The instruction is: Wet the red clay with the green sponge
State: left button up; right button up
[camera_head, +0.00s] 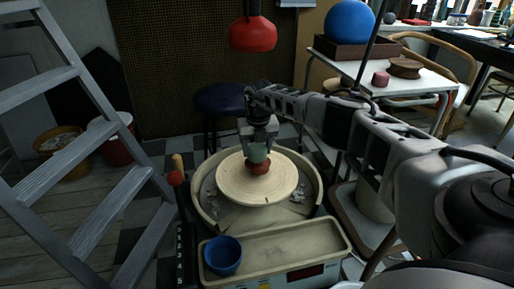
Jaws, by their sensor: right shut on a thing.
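The red clay (259,168) sits at the middle of the round, pale potter's wheel (233,187). My right gripper (258,144) is above the wheel, pointing down, shut on the green sponge (259,152). The sponge is directly over the clay and looks to touch its top, though I cannot be sure of the contact. The sponge partly hides the clay. My right arm reaches in from the right side. My left gripper is not in view.
A blue bowl (223,254) stands on the tray (290,245) in front of the wheel. A grey ladder (95,130) stands at the left. A dark stool (219,98) is behind the wheel. A white table (425,82) is at the back right. A red lamp (253,34) hangs above.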

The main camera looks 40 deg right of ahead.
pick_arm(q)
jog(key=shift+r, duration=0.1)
pick_arm(e)
jog(key=shift+f, duration=0.15)
jog(key=shift+r+p, duration=0.65)
jog(key=shift+r, duration=0.05)
notch_tip(320, 180, up, 2)
jog(key=shift+p, duration=0.9)
jog(key=shift+r, duration=0.15)
jog(key=shift+r+p, duration=0.6)
jog(key=shift+p, duration=0.1)
jog(key=shift+r+p, duration=1.45)
jog(key=shift+r, duration=0.05)
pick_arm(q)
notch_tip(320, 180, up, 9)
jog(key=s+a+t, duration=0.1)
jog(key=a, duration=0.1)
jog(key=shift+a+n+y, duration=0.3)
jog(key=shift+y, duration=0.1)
pick_arm(e)
jog(key=shift+r, duration=0.2)
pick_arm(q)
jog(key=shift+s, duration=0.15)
